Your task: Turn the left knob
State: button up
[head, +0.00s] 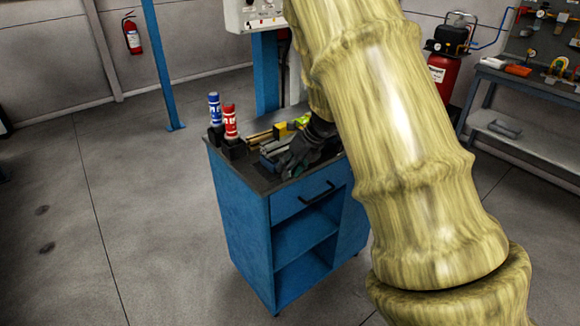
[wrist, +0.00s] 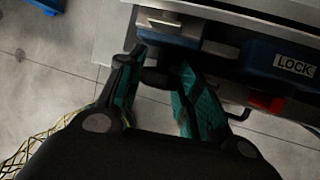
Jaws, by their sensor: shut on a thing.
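In the wrist view, my gripper (wrist: 161,68) has its two teal-padded fingers closed on either side of a small dark knob-like piece (wrist: 155,78). The piece sits just below a blue block (wrist: 168,34) with a pale bar on it, at the edge of a grey box. I cannot tell for sure that this piece is the left knob. In the head view, a pale control box (head: 254,14) with small controls shows at the top, cut off by the frame.
A LOCK label (wrist: 294,65) and a red part (wrist: 267,103) lie right of my fingers. A blue cart (head: 243,205) with a red can (head: 231,122), a blue can (head: 214,107) and tools stands below. Open floor lies left. A workbench (head: 530,85) stands right.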

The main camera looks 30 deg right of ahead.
jog(key=o, duration=1.1)
jog(key=shift+c, duration=0.2)
jog(key=v, duration=1.2)
